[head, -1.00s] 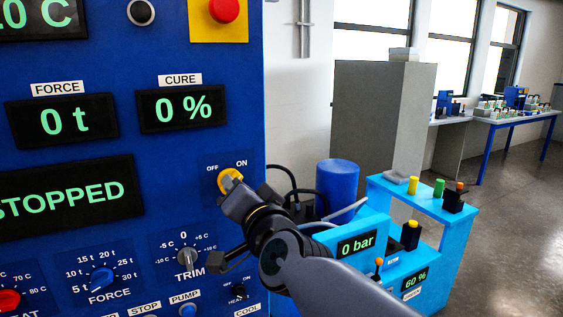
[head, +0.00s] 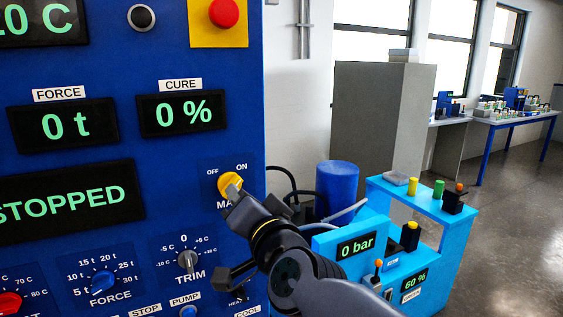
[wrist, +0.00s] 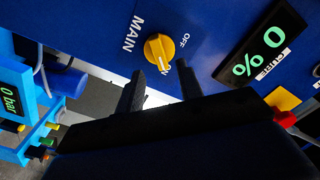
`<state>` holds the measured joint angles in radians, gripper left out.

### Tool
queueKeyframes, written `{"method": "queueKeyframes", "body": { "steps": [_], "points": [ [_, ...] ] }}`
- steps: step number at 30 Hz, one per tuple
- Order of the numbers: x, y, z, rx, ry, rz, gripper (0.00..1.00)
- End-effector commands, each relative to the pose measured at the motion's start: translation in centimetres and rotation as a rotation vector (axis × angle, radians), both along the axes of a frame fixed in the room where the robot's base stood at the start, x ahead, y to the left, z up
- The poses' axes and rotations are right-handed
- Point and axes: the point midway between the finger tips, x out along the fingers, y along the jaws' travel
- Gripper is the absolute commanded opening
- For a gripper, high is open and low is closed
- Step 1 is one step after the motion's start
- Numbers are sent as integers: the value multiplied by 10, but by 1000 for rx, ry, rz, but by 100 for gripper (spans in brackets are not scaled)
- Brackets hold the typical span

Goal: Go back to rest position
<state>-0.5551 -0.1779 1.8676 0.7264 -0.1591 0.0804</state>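My gripper (wrist: 160,72) is open and empty. In the wrist view its two dark fingers stand apart, short of the yellow MAIN knob (wrist: 159,50), with a gap between them and it. The knob's white line points toward the ON label. In the head view my gripper (head: 237,212) is just below the yellow knob (head: 230,184) on the blue panel (head: 130,60). My arm comes in from the lower right and hides part of the MAIN label and some lower controls.
The panel shows STOPPED (head: 68,202) and carries a red button (head: 223,12) and the TRIM knob (head: 188,261). To the right stand a light-blue unit (head: 450,240) reading 0 bar, a blue drum (head: 338,188) and a grey cabinet (head: 378,125). Open floor (head: 520,220) lies at far right.

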Motion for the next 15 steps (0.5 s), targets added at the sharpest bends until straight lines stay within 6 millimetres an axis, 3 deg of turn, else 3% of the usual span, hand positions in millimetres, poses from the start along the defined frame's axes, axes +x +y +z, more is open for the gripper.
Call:
{"method": "queueKeyframes", "body": {
  "steps": [9, 15],
  "points": [
    [45, 21, -2, -1, 1, 0, 35],
    [43, 21, 3, -225, -108, 0, 35]
  ]
}}
